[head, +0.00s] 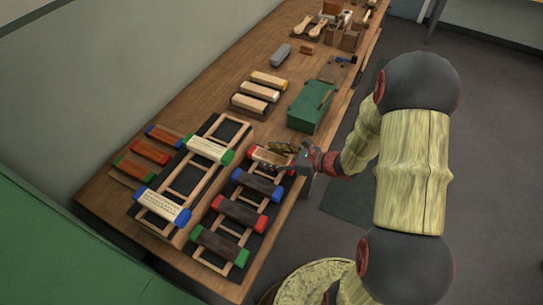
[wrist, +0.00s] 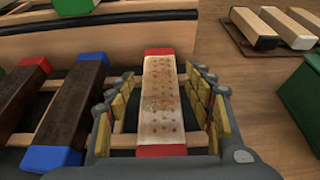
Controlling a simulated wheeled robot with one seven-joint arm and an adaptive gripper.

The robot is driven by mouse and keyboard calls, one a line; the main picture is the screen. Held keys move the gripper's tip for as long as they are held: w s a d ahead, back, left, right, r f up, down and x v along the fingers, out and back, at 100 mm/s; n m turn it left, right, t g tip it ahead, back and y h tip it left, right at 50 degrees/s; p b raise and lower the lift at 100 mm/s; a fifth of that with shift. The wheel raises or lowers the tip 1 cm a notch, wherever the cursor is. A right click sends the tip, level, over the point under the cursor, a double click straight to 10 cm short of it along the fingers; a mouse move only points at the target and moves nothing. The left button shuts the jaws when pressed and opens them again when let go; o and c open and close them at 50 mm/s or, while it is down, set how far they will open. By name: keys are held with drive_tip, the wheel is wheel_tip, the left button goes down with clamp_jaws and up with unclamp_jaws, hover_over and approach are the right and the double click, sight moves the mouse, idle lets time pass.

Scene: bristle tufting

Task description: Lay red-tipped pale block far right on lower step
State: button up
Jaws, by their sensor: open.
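The red-tipped pale block (wrist: 161,100), with rows of small holes in its top, lies across the lower step's wooden frame (head: 214,218) at the end nearest the green box. It also shows in the head view (head: 267,156), partly covered by my gripper. My gripper (head: 284,153) is open and low over the block. In the wrist view its two fingers (wrist: 161,112) stand on either side of the block, with narrow gaps showing. Dark blocks with blue (head: 257,184), red (head: 239,213) and green (head: 220,246) tips lie along the same step.
The upper step holds a green-tipped pale block (head: 210,149) and a blue-tipped one (head: 162,205). Several brown blocks (head: 150,153) lie left of it. A green box (head: 311,106) and a mat with pale blocks (head: 256,92) are beyond. Tools fill the far end.

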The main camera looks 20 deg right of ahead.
drive_tip(key=shift+r, duration=0.2)
drive_tip(key=shift+s+d+r, duration=0.15)
drive_tip(key=shift+s+d, duration=0.05)
drive_tip(key=shift+d, duration=0.1)
drive_tip(key=p+v, duration=0.4)
drive_tip(key=v, duration=0.7)
drive_tip(key=s+a+r+n+g+h, duration=0.3)
drive_tip(key=s+a+r+n+g, duration=0.65)
drive_tip(key=n, duration=0.65)
drive_tip(key=s+r+n+t+h, duration=0.2)
drive_tip(key=s+r+n+h, duration=0.1)
drive_tip(key=r+n, duration=0.2)
drive_tip(key=s+d+r+n+t+h, duration=0.1)
drive_tip(key=s+r+n+t+h, duration=0.2)
drive_tip(key=r+n, duration=0.3)
wheel_tip(320, 180, up, 3)
drive_tip(key=shift+s+d+r+h, duration=0.1)
drive_tip(key=shift+s+d+h, duration=0.25)
drive_tip(key=shift+s, duration=0.3)
drive_tip(key=shift+t, duration=0.25)
